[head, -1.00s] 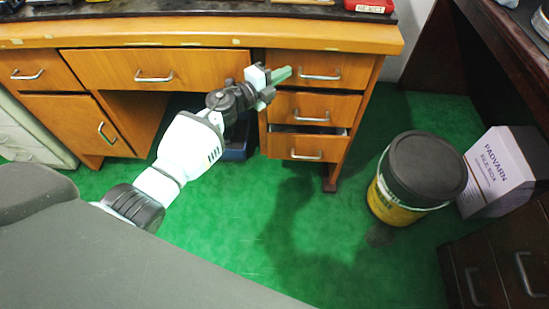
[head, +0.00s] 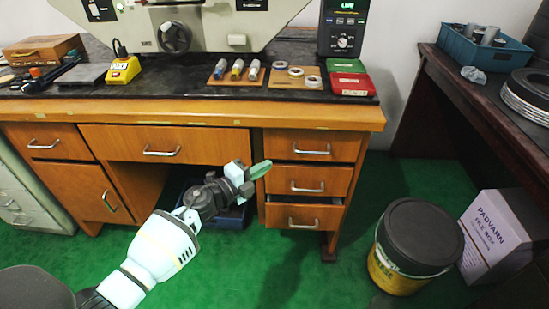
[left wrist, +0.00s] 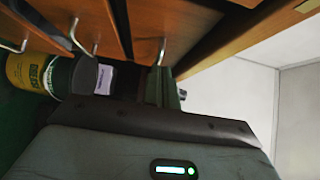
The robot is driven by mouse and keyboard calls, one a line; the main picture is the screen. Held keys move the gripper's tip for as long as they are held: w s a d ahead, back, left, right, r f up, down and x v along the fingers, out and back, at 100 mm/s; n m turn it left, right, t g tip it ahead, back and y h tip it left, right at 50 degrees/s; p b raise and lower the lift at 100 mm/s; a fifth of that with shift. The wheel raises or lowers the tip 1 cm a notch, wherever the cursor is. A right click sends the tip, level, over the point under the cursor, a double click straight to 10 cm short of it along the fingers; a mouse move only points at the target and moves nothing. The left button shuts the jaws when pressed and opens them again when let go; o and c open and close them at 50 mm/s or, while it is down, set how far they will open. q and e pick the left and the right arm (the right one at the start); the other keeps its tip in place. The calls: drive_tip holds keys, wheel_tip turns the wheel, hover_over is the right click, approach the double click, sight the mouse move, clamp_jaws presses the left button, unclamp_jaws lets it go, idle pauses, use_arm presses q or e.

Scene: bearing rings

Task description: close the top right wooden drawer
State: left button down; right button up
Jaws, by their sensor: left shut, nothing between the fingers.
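The top right wooden drawer (head: 312,147) is the uppermost of the stack at the desk's right end; its front looks flush with the desk. It has a silver bar handle. My left gripper (head: 262,170), with pale green fingers, is shut and empty. It is in front of the stack's left edge, around the level between the top and middle drawers; I cannot tell if it touches. In the left wrist view the fingers (left wrist: 165,87) are together near the drawer fronts and handles. My right gripper is not in view.
The middle drawer (head: 308,181) looks shut; the bottom drawer (head: 303,216) shows a dark gap above it. A yellow bucket with a black lid (head: 415,245) and a white file box (head: 495,235) stand on the right. Green floor between desk and bucket is clear.

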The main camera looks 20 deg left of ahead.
use_arm(q)
drive_tip(key=shift+v, duration=2.3)
drive_tip(key=shift+s+d+r, duration=0.1)
